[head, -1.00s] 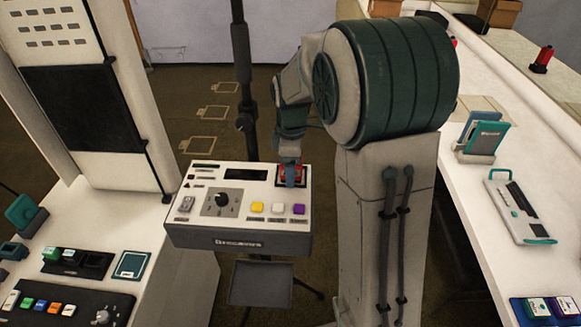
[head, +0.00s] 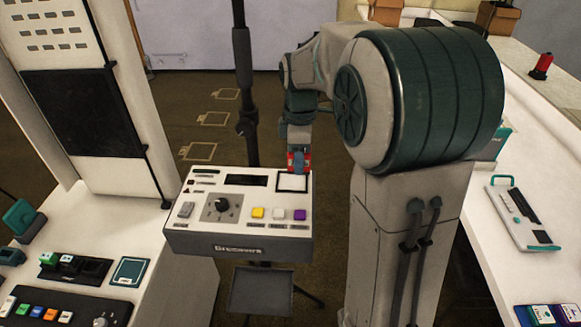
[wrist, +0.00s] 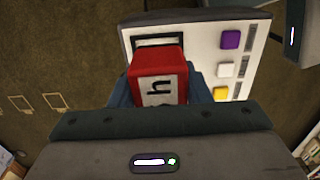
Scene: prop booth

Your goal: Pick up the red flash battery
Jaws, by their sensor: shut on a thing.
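The red flash battery (wrist: 158,68) is a red block with a pale label bearing dark lettering. My gripper (head: 299,165) is shut on it, with a blue finger on each side in the wrist view. In the head view the battery (head: 292,160) shows as a small red patch at the fingers, at the far edge of the white control box (head: 240,226). The dark-framed square (head: 292,183) on the box top is bare, and the battery appears held above the box. My arm hides part of the right counter.
The box carries a black knob (head: 222,204) and yellow, white and purple buttons. A dark pole (head: 245,80) stands close behind it. Counters flank it: the left has a button panel (head: 60,308), the right a white device (head: 522,213).

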